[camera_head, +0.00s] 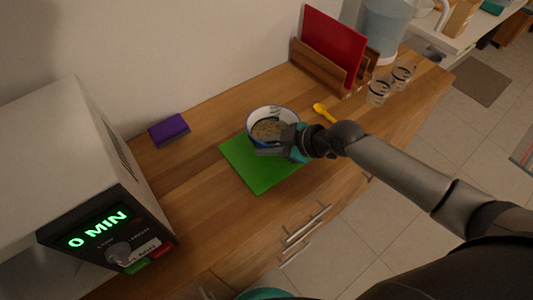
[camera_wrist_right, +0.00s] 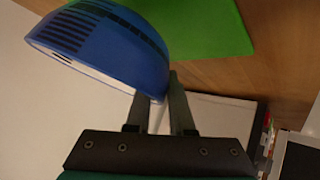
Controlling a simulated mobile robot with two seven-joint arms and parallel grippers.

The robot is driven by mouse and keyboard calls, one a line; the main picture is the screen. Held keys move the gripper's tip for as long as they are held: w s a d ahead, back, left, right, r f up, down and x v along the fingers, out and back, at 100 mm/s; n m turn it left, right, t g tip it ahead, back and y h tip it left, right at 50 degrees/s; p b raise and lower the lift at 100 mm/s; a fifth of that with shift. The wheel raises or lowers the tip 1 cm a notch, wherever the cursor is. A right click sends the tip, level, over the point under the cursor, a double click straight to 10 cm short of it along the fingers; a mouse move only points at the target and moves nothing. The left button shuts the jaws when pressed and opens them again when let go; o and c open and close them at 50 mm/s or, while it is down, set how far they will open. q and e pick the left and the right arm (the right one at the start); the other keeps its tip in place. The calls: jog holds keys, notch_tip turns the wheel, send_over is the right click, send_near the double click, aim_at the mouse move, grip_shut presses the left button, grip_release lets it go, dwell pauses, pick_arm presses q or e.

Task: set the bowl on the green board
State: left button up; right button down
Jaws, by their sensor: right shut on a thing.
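The bowl (camera_head: 263,116) has a white rim, blue patterned outside and some brownish content. It is over the far right part of the green board (camera_head: 257,180), which lies flat on the wooden counter. My right gripper (camera_head: 283,143) is shut on the near right side of the bowl. In the right wrist view the blue bowl (camera_wrist_right: 115,40) shows at the upper left, its rim between the fingers (camera_wrist_right: 160,105), with the green board (camera_wrist_right: 215,25) beyond it. I cannot tell whether the bowl touches the board. My left gripper is out of view.
A microwave (camera_head: 115,215) reading 0 MIN stands at the left. A purple sponge (camera_head: 170,129) lies near the wall. A yellow spoon (camera_head: 324,113), a wooden rack (camera_head: 322,68) with a red board (camera_head: 335,45), and glass jars (camera_head: 379,92) are to the right.

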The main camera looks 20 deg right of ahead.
notch_tip(320, 180, down, 3)
jog(key=shift+f+b, duration=0.1)
jog(key=shift+b, duration=0.25)
jog(key=c, duration=0.8)
grip_release()
jog(key=shift+p+v, duration=0.8)
jog(key=shift+v, duration=5.2)
